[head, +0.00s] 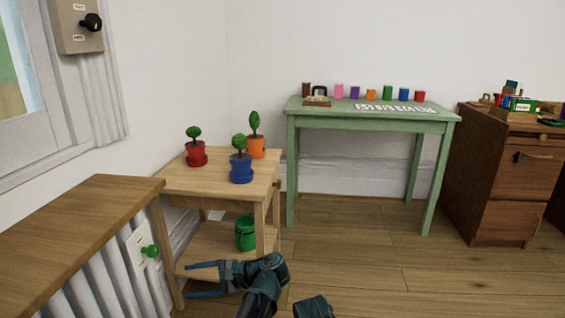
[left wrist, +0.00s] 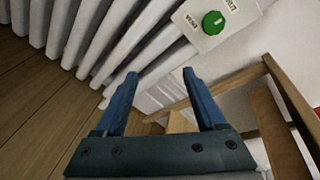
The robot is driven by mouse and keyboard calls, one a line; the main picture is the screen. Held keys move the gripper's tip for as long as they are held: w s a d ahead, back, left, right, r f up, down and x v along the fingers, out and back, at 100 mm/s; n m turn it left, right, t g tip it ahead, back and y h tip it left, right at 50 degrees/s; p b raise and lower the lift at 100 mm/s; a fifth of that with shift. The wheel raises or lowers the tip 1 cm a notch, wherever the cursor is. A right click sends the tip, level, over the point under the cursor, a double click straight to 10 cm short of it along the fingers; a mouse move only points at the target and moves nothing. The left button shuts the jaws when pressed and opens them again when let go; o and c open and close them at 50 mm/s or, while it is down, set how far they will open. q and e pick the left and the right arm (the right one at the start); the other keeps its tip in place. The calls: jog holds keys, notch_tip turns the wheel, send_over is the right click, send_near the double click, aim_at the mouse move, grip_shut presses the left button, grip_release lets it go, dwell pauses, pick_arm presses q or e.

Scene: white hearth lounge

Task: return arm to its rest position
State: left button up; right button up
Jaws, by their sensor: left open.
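My left gripper (head: 190,280) is in the lower left of the head view, in front of the small wooden side table's lower part. Its two blue fingers are apart with nothing between them. In the left wrist view the open fingers (left wrist: 166,100) point toward the white radiator and the side table's legs. Part of my left arm shows at the bottom of the head view. My right gripper is not in view.
The side table (head: 175,182) bears three potted plants, with a green pot (head: 245,233) on its lower shelf. Left are a wooden radiator shelf (head: 75,225) and a green knob (head: 150,251). A green table (head: 330,118) and brown cabinet (head: 485,190) stand behind. Floor at right is clear.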

pick_arm(q)
jog(key=s+f+n+h, duration=0.45)
jog(key=f+h, duration=0.25)
jog(key=f, duration=0.4)
jog(key=s+d+f+n+h, duration=0.4)
jog(key=d+n+h, duration=0.1)
jog(key=d+h, duration=0.35)
jog(key=s+d+r+m+g+y+p, duration=0.1)
jog(key=s+d+r+m+p, duration=0.15)
jog(key=d+r+p, duration=0.55)
jog(key=s+d+r+m+y+p, duration=0.1)
jog(key=s+d+r+m+p, duration=0.15)
jog(key=r+p, duration=0.95)
notch_tip(320, 180, up, 34)
jog(key=p, duration=3.4)
jog(key=shift+s+d+r+p, duration=0.15)
jog(key=shift+s+d+p, duration=0.05)
jog(key=shift+d+p, duration=0.15)
jog(key=shift+n, duration=0.25)
